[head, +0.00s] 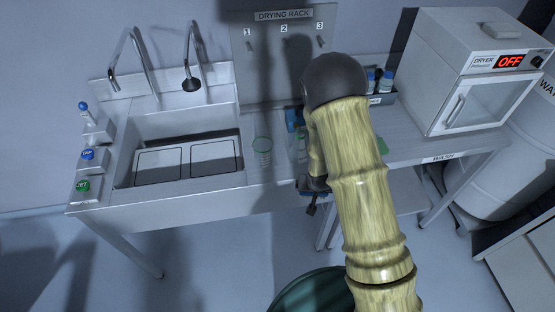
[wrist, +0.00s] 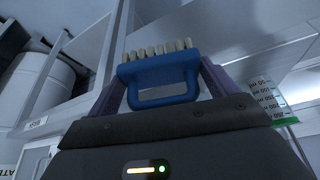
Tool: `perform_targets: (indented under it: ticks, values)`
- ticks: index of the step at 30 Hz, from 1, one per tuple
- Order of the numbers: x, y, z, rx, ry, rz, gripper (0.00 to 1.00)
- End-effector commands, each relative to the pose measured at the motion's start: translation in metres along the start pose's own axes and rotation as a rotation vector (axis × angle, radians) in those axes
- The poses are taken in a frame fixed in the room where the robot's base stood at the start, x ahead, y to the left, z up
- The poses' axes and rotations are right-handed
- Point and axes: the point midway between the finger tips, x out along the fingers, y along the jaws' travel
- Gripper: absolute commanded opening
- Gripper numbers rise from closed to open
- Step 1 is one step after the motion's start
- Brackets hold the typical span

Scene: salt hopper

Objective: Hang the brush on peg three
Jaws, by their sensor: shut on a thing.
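The brush (wrist: 165,70), with a blue looped handle and a row of pale bristles, sits between the purple fingers of my gripper (wrist: 160,82) in the wrist view. My gripper is shut on it. In the head view my arm hides most of the gripper, and I cannot make out the brush clearly there. The drying rack (head: 262,50) is a grey panel on the back wall with pegs numbered 1 to 3. Peg three (head: 320,42) is at its right and looks bare, just above my arm's dark elbow.
A sink (head: 190,160) with two taps stands left of the arm. A clear glass vessel (head: 262,152) stands on the counter beside it. A dryer (head: 478,75) reading OFF stands on the table at the right. Small bottles (head: 386,82) stand in a grey bin behind the arm.

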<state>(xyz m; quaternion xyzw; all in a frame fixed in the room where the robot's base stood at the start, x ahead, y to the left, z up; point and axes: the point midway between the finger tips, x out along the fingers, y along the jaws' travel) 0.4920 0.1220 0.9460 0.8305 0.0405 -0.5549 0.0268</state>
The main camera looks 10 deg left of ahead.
Motion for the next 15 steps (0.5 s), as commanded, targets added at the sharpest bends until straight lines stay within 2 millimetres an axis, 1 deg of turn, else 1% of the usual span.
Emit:
perform_targets:
  ticks: [1,4,8,12,15]
  values:
    - [0.003,0.021,0.004,0.022,-0.004,0.009,0.59]
    - [0.007,0.047,0.009,0.040,-0.002,0.016,0.59]
    - [0.011,0.071,0.013,0.057,-0.001,0.024,0.59]
    - [0.014,0.091,0.016,0.070,-0.001,0.029,0.59]
    - [0.015,0.102,0.018,0.077,0.000,0.032,0.59]
